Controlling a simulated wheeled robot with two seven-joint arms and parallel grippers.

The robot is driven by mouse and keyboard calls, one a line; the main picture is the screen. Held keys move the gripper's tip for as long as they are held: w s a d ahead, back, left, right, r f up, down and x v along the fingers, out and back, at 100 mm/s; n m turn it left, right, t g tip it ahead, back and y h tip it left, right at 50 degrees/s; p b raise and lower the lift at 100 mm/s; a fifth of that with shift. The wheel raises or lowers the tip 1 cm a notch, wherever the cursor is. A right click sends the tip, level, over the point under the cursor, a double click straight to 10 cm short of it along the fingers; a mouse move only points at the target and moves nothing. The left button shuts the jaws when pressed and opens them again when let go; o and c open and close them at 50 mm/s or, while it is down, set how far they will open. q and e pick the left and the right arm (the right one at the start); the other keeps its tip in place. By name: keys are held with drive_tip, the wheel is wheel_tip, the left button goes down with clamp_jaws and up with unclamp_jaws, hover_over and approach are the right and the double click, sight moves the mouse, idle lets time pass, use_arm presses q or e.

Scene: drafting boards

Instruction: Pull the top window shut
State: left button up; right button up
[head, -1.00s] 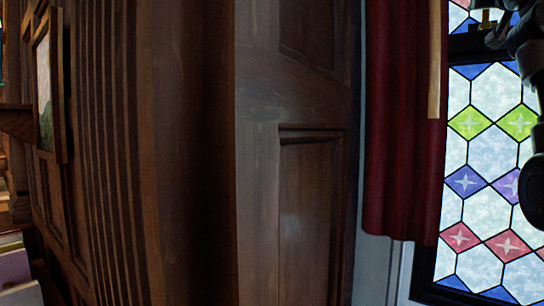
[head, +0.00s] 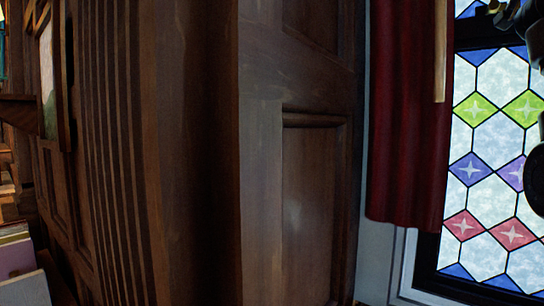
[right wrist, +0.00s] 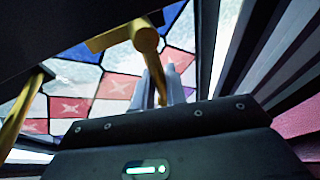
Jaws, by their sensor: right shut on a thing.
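The stained-glass window (head: 490,140) stands at the right edge of the head view, with a dark crossbar (head: 475,38) near the top. Only a sliver of the upper pane (head: 466,7) shows above that bar. In the right wrist view, patterned glass (right wrist: 112,88) lies behind a dark frame with a brass handle (right wrist: 146,40). My right gripper (right wrist: 163,92) is shut on this handle, its pale fingers beside the brass stem. In the head view my right arm is cut off at the upper right. How far the top window stands open cannot be told. My left gripper is out of view.
A second brass handle (right wrist: 20,112) shows at left in the right wrist view. A red curtain (head: 405,130) hangs left of the window. A dark wooden panel (head: 262,180) fills the middle of the head view. A framed picture (head: 48,85) and books (head: 18,260) are far left.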

drive_tip(key=shift+s+a+f+b, duration=0.2)
drive_tip(key=shift+s+a+b, duration=0.3)
drive_tip(key=shift+s+a, duration=0.2)
drive_tip(key=shift+s, duration=0.1)
drive_tip(key=shift+s+a+f+b, duration=0.15)
drive_tip(key=shift+s+a+b, duration=0.35)
drive_tip(key=shift+b, duration=0.1)
drive_tip(key=o, duration=0.8)
drive_tip(key=shift+a, duration=0.15)
drive_tip(key=shift+o, duration=0.4)
